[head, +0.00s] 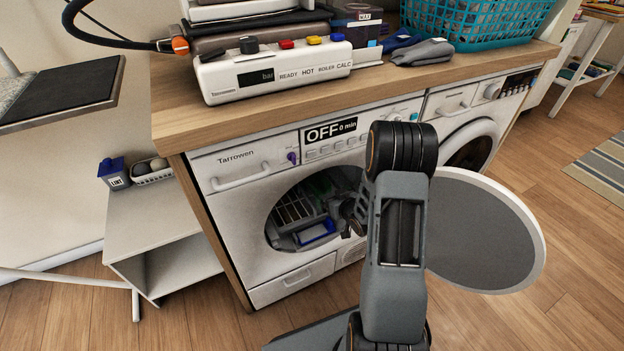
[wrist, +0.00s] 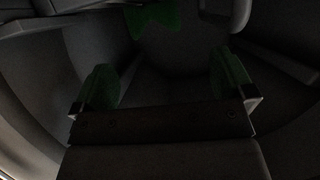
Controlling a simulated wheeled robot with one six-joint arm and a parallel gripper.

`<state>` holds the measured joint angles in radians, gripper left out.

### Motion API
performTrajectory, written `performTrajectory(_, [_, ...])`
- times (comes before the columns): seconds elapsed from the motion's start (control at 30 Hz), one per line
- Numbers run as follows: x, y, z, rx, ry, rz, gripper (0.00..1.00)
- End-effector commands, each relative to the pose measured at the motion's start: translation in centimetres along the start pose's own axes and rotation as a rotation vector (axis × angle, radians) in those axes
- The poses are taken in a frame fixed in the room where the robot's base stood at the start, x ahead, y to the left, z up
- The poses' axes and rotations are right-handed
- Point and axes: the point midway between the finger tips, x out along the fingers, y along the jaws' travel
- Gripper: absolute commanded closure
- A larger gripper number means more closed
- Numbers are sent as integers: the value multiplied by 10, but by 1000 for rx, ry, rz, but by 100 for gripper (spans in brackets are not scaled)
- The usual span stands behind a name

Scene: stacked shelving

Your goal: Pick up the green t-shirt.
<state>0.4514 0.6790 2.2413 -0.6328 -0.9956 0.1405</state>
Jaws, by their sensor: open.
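A dark green cloth (wrist: 153,18), which looks like the t-shirt, lies at the top middle of the dim wrist view, inside the washer drum. Its top edge is cut off and its shape is hard to make out. My gripper (wrist: 165,82) is open in the drum. Its two greenish fingers stand wide apart, with only the bare grey drum wall showing between them. The cloth is beyond the fingertips and apart from them. In the head view my arm reaches into the round opening of the left washer (head: 270,165), and the t-shirt cannot be made out there.
The open round washer door (head: 485,232) stands right of my arm. Raised drum ribs (wrist: 275,65) flank the fingers.

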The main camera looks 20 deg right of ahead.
Motion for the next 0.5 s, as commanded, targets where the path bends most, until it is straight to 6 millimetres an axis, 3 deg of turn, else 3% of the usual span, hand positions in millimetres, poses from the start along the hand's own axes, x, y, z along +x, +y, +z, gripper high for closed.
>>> performTrajectory(0.2, [32,4,2,3,0,6,0])
performTrajectory(0.5, [51,2,2,1,1,3,0])
